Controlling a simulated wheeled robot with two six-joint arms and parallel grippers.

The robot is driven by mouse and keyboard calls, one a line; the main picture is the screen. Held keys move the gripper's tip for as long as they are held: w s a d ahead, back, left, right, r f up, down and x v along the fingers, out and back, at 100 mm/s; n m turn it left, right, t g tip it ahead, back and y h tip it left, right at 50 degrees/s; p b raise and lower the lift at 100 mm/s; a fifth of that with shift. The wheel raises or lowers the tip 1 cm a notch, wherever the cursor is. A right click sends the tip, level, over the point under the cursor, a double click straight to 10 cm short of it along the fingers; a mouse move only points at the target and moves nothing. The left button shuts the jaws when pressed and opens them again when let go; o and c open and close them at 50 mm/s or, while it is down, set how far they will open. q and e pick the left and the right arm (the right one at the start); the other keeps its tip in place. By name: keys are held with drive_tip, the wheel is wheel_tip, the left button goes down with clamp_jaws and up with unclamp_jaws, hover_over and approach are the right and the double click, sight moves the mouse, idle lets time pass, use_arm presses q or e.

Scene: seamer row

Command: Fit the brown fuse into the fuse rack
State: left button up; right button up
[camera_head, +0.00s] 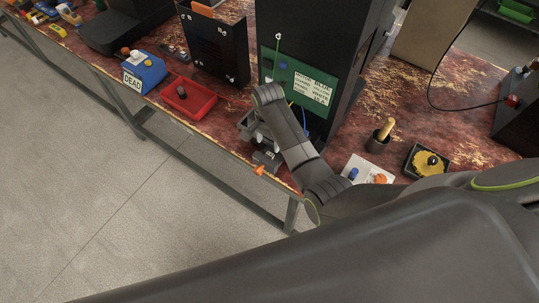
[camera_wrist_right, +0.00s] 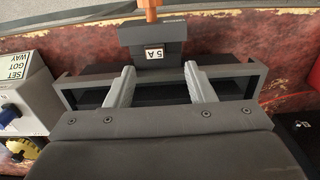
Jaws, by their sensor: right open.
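Nothing shows held between the fingers. A dark block marked "5 A" (camera_wrist_right: 152,53) with an orange piece (camera_wrist_right: 150,12) sits just beyond the fingertips, near the table's front edge. The orange piece also shows in the head view (camera_head: 259,169). My right arm hides much of this spot there. I cannot make out a brown fuse for certain. My left gripper is not in view.
A green panel with a printed sheet (camera_head: 312,88) stands behind my arm. A red tray (camera_head: 207,109) and a blue box marked "DEAD" (camera_head: 146,78) lie to the left. A white box with knobs (camera_head: 366,167) and a black cup (camera_head: 377,145) are to the right.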

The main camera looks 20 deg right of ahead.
sight(270, 153)
drive_tip(key=shift+s+d+f+p, duration=0.1)
drive_tip(key=shift+d+f+p, duration=0.1)
drive_tip(key=shift+f, duration=1.4)
drive_tip(key=shift+s+d+f+p, duration=0.1)
drive_tip(key=shift+f+p, duration=0.1)
drive_tip(key=shift+f, duration=1.4)
drive_tip(key=shift+c, duration=0.3)
drive_tip(key=c, duration=1)
